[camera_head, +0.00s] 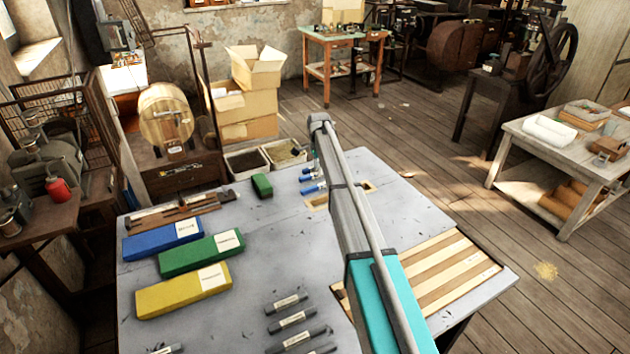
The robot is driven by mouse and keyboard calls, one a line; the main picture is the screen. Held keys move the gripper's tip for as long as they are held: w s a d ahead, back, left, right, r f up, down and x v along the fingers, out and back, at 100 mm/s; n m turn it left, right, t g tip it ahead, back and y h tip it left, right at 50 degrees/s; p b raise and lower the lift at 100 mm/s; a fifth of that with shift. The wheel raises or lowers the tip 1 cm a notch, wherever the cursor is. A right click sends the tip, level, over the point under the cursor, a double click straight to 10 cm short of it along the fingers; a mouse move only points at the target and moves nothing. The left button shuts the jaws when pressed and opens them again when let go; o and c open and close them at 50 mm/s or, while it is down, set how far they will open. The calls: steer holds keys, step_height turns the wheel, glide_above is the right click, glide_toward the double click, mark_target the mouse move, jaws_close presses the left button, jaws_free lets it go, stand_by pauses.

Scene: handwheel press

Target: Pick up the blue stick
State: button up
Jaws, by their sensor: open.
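A long blue bar (160,241) with a white label lies at the left of the grey table (250,214), beside a green bar (202,254) and a yellow bar (183,291). Smaller blue stick-like pieces (313,189) lie farther back, just left of my arm. They are too small to make out clearly, and I cannot tell which blue thing is the blue stick. Nothing of mine touches the long blue bar. My arm reaches over the middle of the table.
Several dark labelled bars (291,320) lie at the table's front. A short green block (262,185) stands near its back edge. A slatted wooden panel (450,265) is at the right. Cardboard boxes (247,90) and a white workbench (560,140) stand beyond.

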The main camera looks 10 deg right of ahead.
mark_target(318, 175)
steer(key=shift+f+b, duration=0.9)
steer(key=shift+f, duration=0.35)
jaws_close()
